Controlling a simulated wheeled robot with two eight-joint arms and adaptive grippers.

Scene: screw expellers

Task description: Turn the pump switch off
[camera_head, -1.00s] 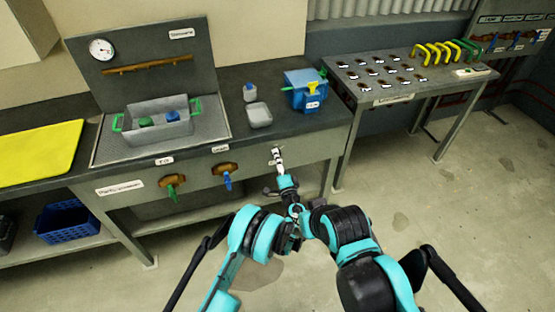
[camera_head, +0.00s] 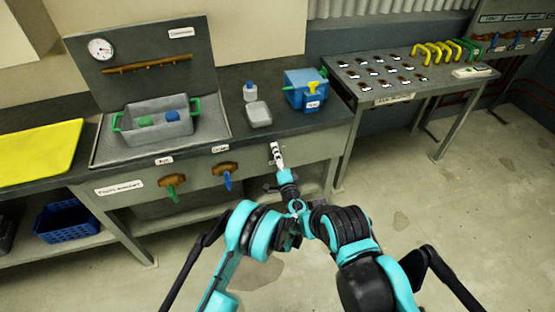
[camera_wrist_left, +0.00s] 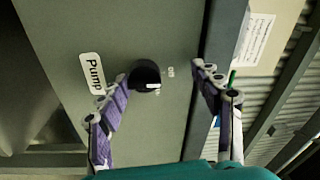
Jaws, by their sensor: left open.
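The pump switch (camera_wrist_left: 146,76) is a round black knob with a white pointer mark, on a grey panel in the left wrist view. A white label reading "Pump" (camera_wrist_left: 93,73) sits left of it. Small marks by the knob are too small to read surely. My left gripper (camera_wrist_left: 161,74) is open, with one purple-padded finger on each side of the knob in the picture. I cannot tell whether either finger touches it. In the head view my left gripper (camera_head: 283,174) is at the counter's front panel and hides the knob. My right gripper cannot be made out.
Left of the switch, a blue-handled valve (camera_head: 226,172) and a green-handled valve (camera_head: 172,184) stick out of the front panel. Above are a sink-like tray (camera_head: 157,128), a small container (camera_head: 258,114) and a blue box (camera_head: 305,80). Floor at right is clear.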

